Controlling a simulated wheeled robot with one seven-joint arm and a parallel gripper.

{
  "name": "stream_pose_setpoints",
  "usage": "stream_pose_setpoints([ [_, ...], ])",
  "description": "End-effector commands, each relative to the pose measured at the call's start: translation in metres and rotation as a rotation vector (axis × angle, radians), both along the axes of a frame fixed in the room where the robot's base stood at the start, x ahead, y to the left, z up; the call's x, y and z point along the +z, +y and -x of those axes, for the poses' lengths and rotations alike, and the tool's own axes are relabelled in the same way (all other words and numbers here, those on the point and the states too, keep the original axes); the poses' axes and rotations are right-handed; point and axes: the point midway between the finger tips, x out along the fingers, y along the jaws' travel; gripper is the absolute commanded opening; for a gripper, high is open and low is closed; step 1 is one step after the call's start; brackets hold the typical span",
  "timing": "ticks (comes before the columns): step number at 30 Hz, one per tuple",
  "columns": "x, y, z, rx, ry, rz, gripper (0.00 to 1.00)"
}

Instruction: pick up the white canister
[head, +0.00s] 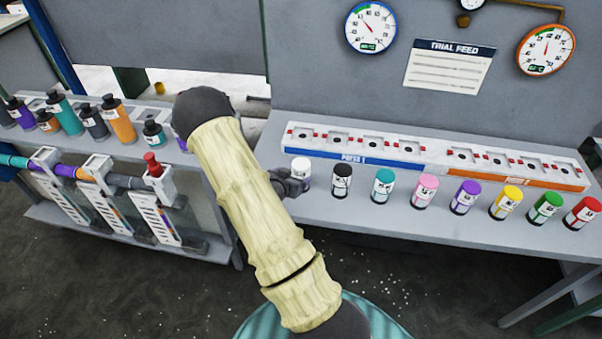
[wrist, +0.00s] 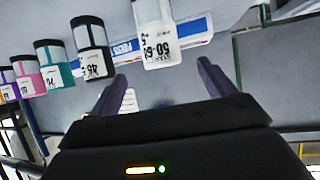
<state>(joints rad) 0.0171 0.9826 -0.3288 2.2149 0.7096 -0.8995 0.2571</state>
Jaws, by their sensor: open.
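The white canister (head: 301,169) stands on the grey table at the left end of a row of canisters, partly hidden by my arm and gripper in the head view. In the wrist view the white canister (wrist: 157,35) is ahead of the open jaws, slightly left of centre at the top, with a label reading 50-62. My gripper (wrist: 163,85) is open and empty, its two dark fingers apart. The canister lies beyond the fingertips. In the head view my gripper (head: 288,183) is just left of the canister; whether they touch is unclear.
A black canister (head: 341,181) stands close to the right, then teal (head: 383,186), pink, purple, yellow, green and red ones. Press 1 (head: 356,157), with a blue front strip, is behind. A left bench (head: 150,140) holds bottles. Table space shows in front of the row.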

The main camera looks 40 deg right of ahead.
Motion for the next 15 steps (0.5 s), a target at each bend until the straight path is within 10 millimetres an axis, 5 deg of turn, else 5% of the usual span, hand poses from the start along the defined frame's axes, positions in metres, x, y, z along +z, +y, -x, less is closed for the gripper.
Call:
stream_pose_setpoints([
  [9, -0.021, -0.037, -0.02, 0.0, 0.002, 0.0, 0.83],
  [15, -0.026, -0.042, -0.023, 0.001, 0.001, -0.001, 0.83],
])
